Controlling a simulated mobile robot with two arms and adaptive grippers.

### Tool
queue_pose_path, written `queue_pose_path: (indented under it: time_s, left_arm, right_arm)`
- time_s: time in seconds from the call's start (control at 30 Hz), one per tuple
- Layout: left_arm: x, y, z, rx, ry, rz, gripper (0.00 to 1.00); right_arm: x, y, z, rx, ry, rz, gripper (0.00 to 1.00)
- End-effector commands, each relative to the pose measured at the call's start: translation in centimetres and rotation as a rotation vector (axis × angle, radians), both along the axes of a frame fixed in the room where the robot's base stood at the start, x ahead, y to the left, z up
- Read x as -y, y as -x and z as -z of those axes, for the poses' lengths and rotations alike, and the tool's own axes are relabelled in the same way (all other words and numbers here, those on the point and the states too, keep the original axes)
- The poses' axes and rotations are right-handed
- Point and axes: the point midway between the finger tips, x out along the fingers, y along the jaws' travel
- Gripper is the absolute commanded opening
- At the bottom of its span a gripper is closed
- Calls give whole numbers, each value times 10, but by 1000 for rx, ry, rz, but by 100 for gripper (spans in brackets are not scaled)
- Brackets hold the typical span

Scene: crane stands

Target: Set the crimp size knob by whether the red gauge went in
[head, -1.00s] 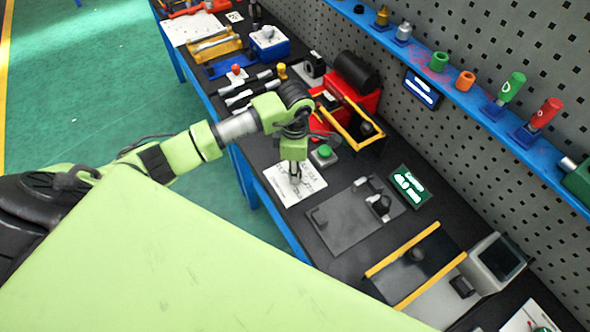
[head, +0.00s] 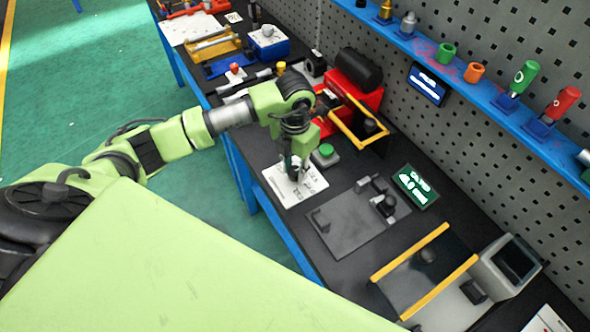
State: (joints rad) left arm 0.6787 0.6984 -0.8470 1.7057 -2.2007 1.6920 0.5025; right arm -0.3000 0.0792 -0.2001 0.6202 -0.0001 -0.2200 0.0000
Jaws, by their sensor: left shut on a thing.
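My left gripper (head: 293,172) points down at a white plate with black markings (head: 287,194) on the dark bench. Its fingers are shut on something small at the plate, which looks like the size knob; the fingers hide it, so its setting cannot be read. The red gauge (head: 565,102), with a red handle, stands upright in a blue holder on the blue shelf at the right. The green gauge (head: 524,76) stands to its left. My right gripper is not in view.
A green button (head: 325,151) and a red device with a yellow frame (head: 342,122) are close behind the gripper. A grey plate with black fittings (head: 350,226) and a small lit display (head: 414,186) lie to the right. A yellow-railed fixture (head: 430,290) is nearer.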

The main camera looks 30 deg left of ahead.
Motion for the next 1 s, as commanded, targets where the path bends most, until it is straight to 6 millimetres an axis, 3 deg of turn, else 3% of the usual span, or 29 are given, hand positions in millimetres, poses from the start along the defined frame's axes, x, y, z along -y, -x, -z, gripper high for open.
queue_pose_path:
  time_s: [1.0]
  left_arm:
    - [0,-1,-1,3,-1,-954,4]
  right_arm:
    - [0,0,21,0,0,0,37]
